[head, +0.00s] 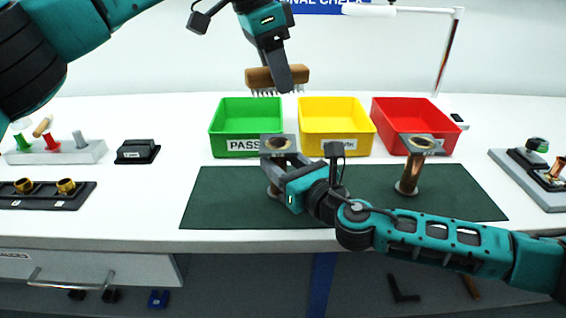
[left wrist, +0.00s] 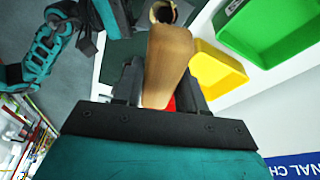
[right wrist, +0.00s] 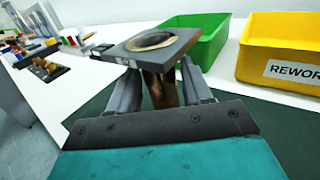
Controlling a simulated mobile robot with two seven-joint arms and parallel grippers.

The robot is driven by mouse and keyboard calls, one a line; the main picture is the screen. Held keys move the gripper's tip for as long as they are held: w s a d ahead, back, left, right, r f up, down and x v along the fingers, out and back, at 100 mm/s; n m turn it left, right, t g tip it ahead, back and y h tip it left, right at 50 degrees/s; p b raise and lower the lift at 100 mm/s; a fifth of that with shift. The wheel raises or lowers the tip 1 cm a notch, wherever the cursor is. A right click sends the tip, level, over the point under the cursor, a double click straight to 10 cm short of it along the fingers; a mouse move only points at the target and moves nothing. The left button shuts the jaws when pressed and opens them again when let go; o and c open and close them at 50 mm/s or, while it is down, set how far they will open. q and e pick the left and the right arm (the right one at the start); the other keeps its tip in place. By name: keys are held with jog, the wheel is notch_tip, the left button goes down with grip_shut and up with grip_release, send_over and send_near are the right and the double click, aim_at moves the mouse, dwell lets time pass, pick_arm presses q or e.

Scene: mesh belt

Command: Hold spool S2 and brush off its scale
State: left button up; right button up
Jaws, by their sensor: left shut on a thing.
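Two copper spools with square grey top flanges stand upright on the dark green mat (head: 340,211). I cannot read which is S2. My right gripper (head: 276,176) is at the left spool (head: 278,144), with its fingers on both sides of the neck below the flange. The flange (right wrist: 155,42) and copper neck (right wrist: 161,88) also show in the right wrist view; I cannot tell whether the fingers press on the neck. The right spool (head: 409,174) stands free. My left gripper (head: 281,78) is shut on a wooden-handled brush (head: 260,77), bristles down, above and behind the left spool.
Green (head: 216,134), yellow (head: 372,146) and red (head: 455,137) bins stand behind the mat. A black block (head: 137,150), a grey rack (head: 87,153) and a dark fixture with brass parts (head: 30,199) are at left. A grey fixture plate (head: 517,170) and a white lamp (head: 449,55) are at right.

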aim_at(267, 95)
grip_shut()
jog(key=shift+o, duration=1.4)
grip_release()
jog(key=shift+c, duration=0.2)
grip_shut()
pick_arm(q)
jog(key=shift+n, duration=0.6)
jog(key=shift+s+a+f, duration=0.1)
jog(key=shift+a+f, duration=0.15)
jog(key=shift+f, duration=0.4)
jog(key=shift+s+a+f, duration=0.15)
jog(key=shift+a+f, duration=0.15)
jog(key=shift+f, duration=0.3)
jog(key=shift+s+a+f, duration=0.1)
jog(key=shift+a+f, duration=0.15)
jog(key=shift+f, duration=0.4)
